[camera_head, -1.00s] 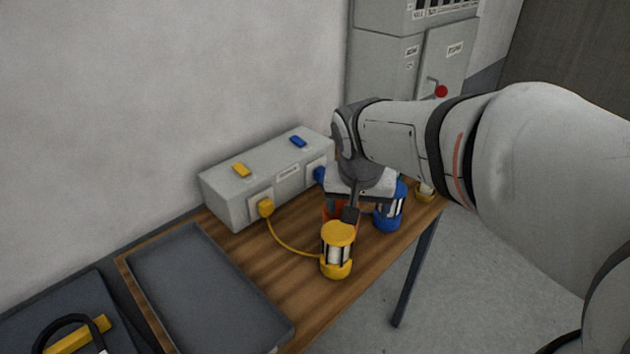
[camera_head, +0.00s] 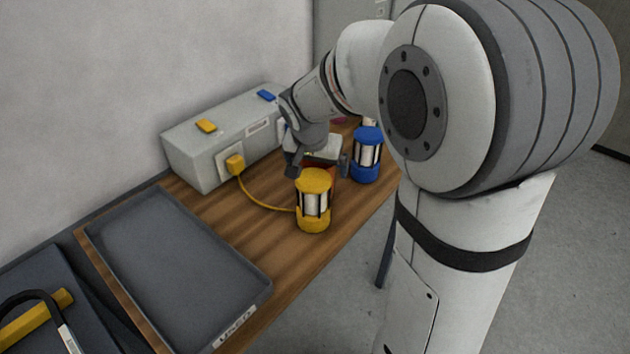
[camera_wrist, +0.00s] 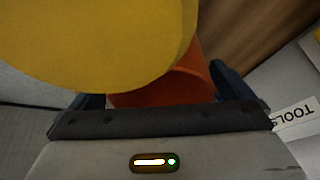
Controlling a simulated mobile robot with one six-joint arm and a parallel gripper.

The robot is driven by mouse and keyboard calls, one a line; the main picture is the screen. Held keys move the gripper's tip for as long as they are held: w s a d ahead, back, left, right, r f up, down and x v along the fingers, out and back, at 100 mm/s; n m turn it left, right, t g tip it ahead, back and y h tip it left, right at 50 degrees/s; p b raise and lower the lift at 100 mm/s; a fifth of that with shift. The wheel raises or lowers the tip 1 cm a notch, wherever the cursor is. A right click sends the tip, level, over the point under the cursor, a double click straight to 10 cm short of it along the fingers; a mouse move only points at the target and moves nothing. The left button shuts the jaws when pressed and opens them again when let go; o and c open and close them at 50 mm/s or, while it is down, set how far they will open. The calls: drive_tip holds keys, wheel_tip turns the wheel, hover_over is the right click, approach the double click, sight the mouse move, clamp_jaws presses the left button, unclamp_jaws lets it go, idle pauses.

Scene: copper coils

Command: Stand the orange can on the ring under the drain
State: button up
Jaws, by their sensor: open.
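An orange can (camera_head: 331,171) stands on the wooden table, mostly hidden behind a yellow-capped coil unit (camera_head: 313,183) and my gripper (camera_head: 318,166). In the wrist view the orange can (camera_wrist: 165,88) shows between my two dark fingers, partly covered by the large yellow cap (camera_wrist: 95,45). My gripper is open, with its fingers to either side of the orange can. I cannot tell whether they touch it. No ring or drain can be made out.
A blue-capped coil unit (camera_head: 367,155) stands close on the right. A yellow cable (camera_head: 262,203) runs from a grey box (camera_head: 195,158) to the yellow unit. A grey tray (camera_head: 175,270) lies at the front left. Bare table lies between tray and yellow unit.

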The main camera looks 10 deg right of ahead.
drive_tip(key=shift+f, duration=0.1)
drive_tip(key=c, duration=1.1)
